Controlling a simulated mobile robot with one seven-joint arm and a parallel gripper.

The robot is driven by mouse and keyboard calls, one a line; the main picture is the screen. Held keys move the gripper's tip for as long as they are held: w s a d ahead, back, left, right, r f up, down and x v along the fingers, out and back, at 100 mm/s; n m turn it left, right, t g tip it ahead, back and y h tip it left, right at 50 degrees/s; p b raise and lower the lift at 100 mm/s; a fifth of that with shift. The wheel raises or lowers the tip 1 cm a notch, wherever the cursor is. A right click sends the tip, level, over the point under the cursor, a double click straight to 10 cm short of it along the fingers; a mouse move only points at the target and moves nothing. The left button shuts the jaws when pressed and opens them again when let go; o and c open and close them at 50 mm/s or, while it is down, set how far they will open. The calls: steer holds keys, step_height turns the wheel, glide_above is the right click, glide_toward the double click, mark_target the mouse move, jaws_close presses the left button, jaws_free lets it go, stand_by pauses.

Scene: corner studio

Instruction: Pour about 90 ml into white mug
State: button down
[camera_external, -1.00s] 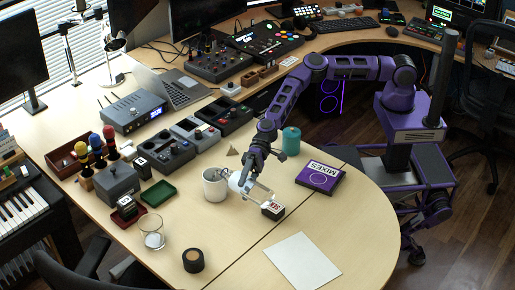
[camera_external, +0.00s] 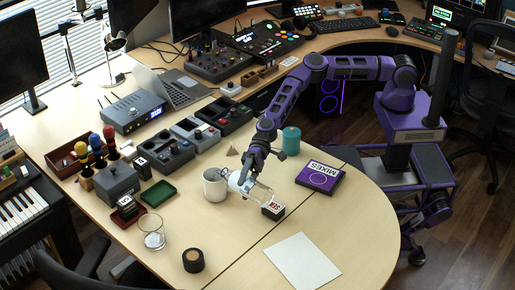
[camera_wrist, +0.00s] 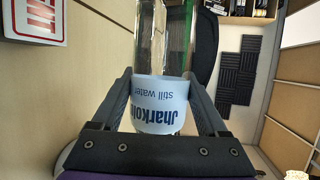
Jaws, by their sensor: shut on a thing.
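My gripper (camera_external: 247,180) is shut on a clear bottle (camera_external: 260,192) just right of the white mug (camera_external: 215,186). The bottle is tipped far over, with its clear part reaching right and its pale end beside the mug's rim. In the wrist view, the bottle (camera_wrist: 160,105) sits between both fingers, its pale "still water" label upside down and its clear part reaching upward. The mug stands upright on the table. Its inside is hard to make out, and no stream of liquid is clearly visible.
A small black, white and red box (camera_external: 273,208) stands close to the bottle's right end. A purple box (camera_external: 320,177) and a teal cylinder (camera_external: 291,141) are behind right. A glass (camera_external: 152,235) and a dark round tin (camera_external: 193,261) stand in front left. White paper (camera_external: 301,262) lies in front.

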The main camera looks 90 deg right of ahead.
steer(key=shift+s+a+f+n+h, duration=0.1)
steer(key=shift+f+n+h, duration=0.2)
steer(key=shift+f+n, duration=0.25)
steer(key=shift+s+a+f+n+h, duration=0.1)
steer(key=shift+f+n+h, duration=0.25)
steer(key=shift+f, duration=0.3)
steer(key=shift+s+a+n+t+h, duration=0.2)
steer(key=shift+a+n+t+h, duration=0.1)
steer(key=shift+n, duration=0.2)
steer(key=shift+w+d+r+n+h, duration=0.15)
steer(key=shift+w+d+n+h, duration=0.05)
steer(key=shift+d+n+h, duration=0.15)
stand_by(0.5)
